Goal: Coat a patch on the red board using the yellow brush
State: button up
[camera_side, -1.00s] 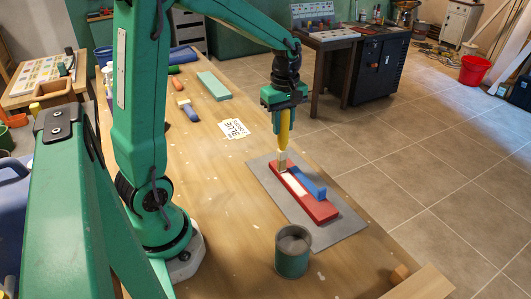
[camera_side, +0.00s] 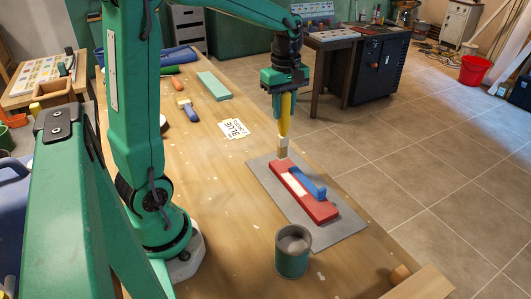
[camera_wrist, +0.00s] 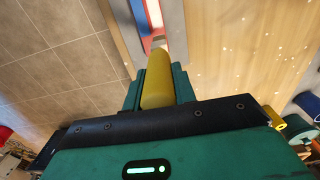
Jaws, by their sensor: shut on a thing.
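My gripper (camera_side: 284,116) is shut on the yellow brush (camera_side: 285,125), which hangs bristles down by the board's far end. The bristle tip looks just above or past that end; I cannot tell whether it touches. In the wrist view, the brush's yellow handle (camera_wrist: 157,85) sits between my fingers, with part of the red board beyond it. The bristles are mostly hidden there.
The grey sheet (camera_side: 340,227) lies near the table's right edge. An open paint can (camera_side: 291,256) stands at its near side. A blue-handled brush (camera_side: 189,109), a card marked BLUE (camera_side: 234,128) and a green block (camera_side: 213,86) lie farther back. The middle of the table is mostly bare.

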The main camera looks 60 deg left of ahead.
jog(key=shift+r, duration=1.2)
jog(key=shift+d, duration=0.1)
